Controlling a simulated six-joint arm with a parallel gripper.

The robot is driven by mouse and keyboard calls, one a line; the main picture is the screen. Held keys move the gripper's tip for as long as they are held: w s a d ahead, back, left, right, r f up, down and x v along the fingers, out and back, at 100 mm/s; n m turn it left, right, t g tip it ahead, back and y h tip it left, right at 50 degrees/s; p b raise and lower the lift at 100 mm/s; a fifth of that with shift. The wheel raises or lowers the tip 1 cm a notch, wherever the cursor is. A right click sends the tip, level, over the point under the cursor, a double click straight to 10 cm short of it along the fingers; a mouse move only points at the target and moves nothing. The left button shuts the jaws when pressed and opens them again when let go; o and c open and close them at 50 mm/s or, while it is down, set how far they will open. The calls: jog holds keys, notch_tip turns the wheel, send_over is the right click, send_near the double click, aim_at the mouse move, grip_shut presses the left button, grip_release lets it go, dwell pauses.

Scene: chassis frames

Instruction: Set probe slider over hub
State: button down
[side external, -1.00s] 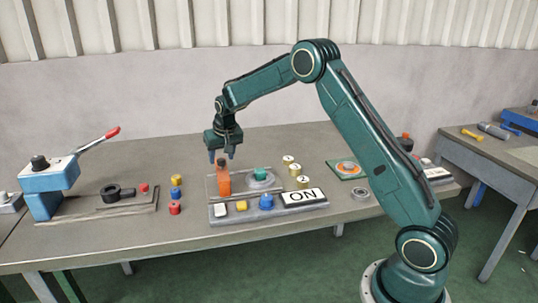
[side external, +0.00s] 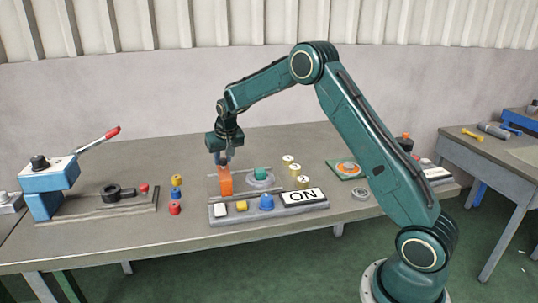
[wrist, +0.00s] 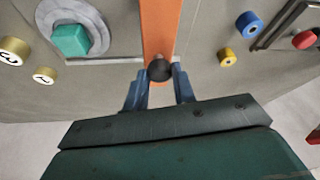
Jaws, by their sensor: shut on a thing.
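The probe slider is an upright orange block (side external: 225,184) at the left of a grey plate on the bench. In the wrist view it is an orange bar (wrist: 160,28) with a dark round knob on top. My gripper (side external: 223,160) is above it with its blue fingers pointing down. In the wrist view my gripper (wrist: 159,78) is shut on the knob, one finger on each side. The hub appears to be the teal block (side external: 261,174) on a round grey disc, right of the slider and apart from it. It also shows in the wrist view (wrist: 71,39).
A front panel holds a white block, a yellow block (side external: 241,206), a blue knob (side external: 266,202) and an ON sign (side external: 303,197). Numbered yellow discs (side external: 303,182) stand right of the hub. Coloured cylinders (side external: 175,194) stand left. A lever device (side external: 55,185) is at far left.

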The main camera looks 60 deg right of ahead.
jog(key=s+d, duration=0.9)
jog(key=shift+s+d, duration=0.1)
jog(key=shift+d, duration=0.05)
jog(key=c, duration=1.1)
grip_release()
jog(key=shift+s, duration=0.1)
jog(key=shift+c, duration=0.2)
jog(key=shift+r, duration=0.15)
jog(key=shift+s+a+r, duration=0.1)
jog(key=shift+a+r, duration=0.1)
jog(key=shift+r, duration=0.35)
jog(key=v, duration=1.2)
jog(key=shift+s, duration=0.15)
jog(key=shift+r, duration=0.15)
